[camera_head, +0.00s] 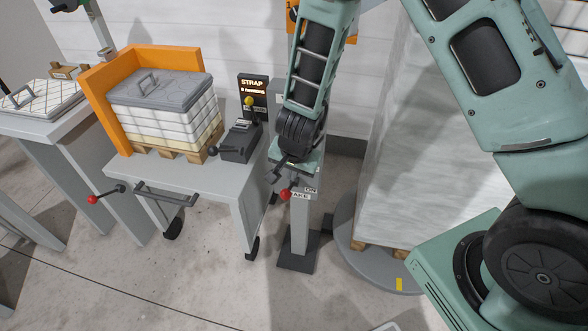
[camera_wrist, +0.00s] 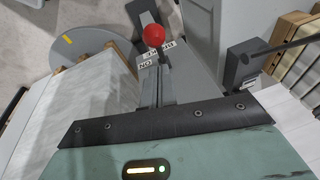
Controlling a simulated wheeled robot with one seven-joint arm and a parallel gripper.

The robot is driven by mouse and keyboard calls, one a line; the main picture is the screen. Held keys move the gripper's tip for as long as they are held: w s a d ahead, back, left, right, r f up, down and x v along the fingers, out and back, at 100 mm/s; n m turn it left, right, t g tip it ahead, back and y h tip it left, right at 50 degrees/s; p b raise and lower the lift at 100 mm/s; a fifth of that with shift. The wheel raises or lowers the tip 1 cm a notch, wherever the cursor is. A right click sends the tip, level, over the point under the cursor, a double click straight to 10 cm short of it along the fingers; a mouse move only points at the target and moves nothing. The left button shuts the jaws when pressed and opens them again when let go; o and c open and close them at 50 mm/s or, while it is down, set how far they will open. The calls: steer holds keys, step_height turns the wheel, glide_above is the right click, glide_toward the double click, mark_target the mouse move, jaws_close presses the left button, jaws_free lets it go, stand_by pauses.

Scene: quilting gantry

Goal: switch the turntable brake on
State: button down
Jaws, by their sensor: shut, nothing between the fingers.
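The turntable brake is a red-knobbed lever (camera_head: 285,194) on a grey post (camera_head: 299,235), with white labels reading ON and BRAKE beside it. In the wrist view the red knob (camera_wrist: 153,35) stands just beyond my fingertips, near the labels (camera_wrist: 145,64). My gripper (camera_head: 278,176) is above the post, close to the knob; its fingers (camera_wrist: 158,78) are shut and empty. Whether they touch the lever cannot be told. The grey turntable (camera_head: 365,272) has a yellow mark and carries a tall wrapped stack (camera_head: 425,170). My wrist partly hides the post top.
Another red-knobbed lever (camera_head: 93,199) sticks out left. Floor in front is clear.

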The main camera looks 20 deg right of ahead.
mark_target(290, 187)
steer(key=b+x, duration=0.1)
steer(key=x, duration=0.4)
stand_by(0.4)
